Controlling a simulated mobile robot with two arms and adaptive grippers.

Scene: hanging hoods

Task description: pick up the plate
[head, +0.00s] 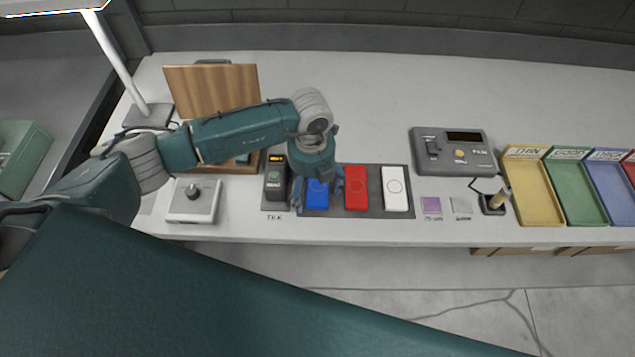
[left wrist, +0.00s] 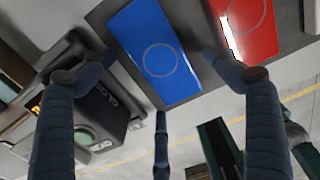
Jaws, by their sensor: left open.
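Three flat plates, each with a ring mark, lie in a row on a dark mat (head: 372,207): a blue plate (head: 316,196), a red plate (head: 356,188) and a white plate (head: 395,188). My left gripper (head: 318,192) is over the blue plate and hides part of it in the head view. In the left wrist view, the gripper (left wrist: 155,75) is open. Its fingers are spread around the blue plate (left wrist: 158,52), with nothing held between them. The red plate (left wrist: 248,28) is just beyond the right finger. My right gripper is not in view.
A black device (head: 275,180) stands close left of the blue plate. A film device (head: 455,152) and coloured trays (head: 535,190) are on the right. The bench back is clear.

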